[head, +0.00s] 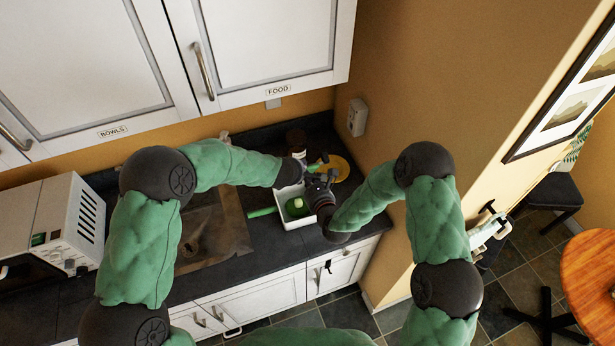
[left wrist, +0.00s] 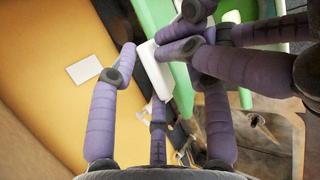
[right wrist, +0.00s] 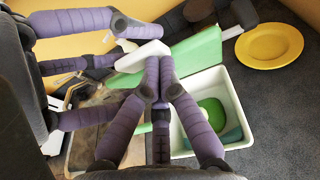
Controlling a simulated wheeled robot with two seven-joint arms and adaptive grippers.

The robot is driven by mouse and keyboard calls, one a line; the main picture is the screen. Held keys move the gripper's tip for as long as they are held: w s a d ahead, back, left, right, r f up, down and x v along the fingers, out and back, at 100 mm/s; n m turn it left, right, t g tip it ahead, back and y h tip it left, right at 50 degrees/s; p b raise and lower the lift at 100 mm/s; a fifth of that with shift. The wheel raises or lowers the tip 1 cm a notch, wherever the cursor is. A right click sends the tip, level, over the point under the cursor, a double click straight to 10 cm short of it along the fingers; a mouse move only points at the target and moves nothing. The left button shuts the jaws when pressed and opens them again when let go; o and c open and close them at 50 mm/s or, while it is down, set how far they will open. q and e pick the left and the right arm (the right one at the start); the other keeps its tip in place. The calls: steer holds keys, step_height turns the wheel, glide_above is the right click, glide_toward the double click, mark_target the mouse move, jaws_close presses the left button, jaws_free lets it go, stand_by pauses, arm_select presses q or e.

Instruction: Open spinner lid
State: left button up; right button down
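A white tub (head: 288,221) stands on the counter with a green round item (head: 297,207) inside; the tub (right wrist: 232,130) and its green contents (right wrist: 212,112) also show in the right wrist view. I cannot tell which thing is the spinner lid. A white-ended green piece (right wrist: 198,48) lies just beyond my right fingertips; its white end (left wrist: 153,72) shows in the left wrist view.
A yellow plate (right wrist: 268,46) lies at the right on the dark counter. A dark jar (head: 296,138) stands at the back. The sink (head: 208,238) is left of the tub, with a green handle (head: 262,212) nearby. The two grippers are very close together. White cupboards (head: 270,40) hang above.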

arm_select(q)
steer(key=d+v, duration=0.1)
steer(key=v, duration=0.6)
steer(key=s+a+f+m+g, duration=0.3)
steer(key=s+a+f+m, duration=0.3)
steer(key=a+f+m, duration=0.8)
steer(key=s+d+f+m+g+h, duration=0.1)
steer(key=s+d+f, duration=0.3)
steer(key=s, duration=0.8)
steer(key=s+d+f+m+g+h, duration=0.1)
steer(key=s+d+f+m+g, duration=0.2)
steer(key=s, duration=0.8)
steer(key=shift+s+d+f+m+g, duration=0.35)
steer(key=shift+d+f, duration=0.8)
steer(key=shift+f, duration=1.05)
arm_select(e)
steer(key=shift+s+a+r+n+h, duration=0.1)
steer(key=shift+a+r+n+h, duration=0.3)
steer(key=shift+a+n, duration=0.3)
steer(key=shift+s+a+r+n+h, duration=0.1)
steer(key=shift+a+r+n+h, duration=0.1)
steer(key=shift+a+r+n, duration=0.45)
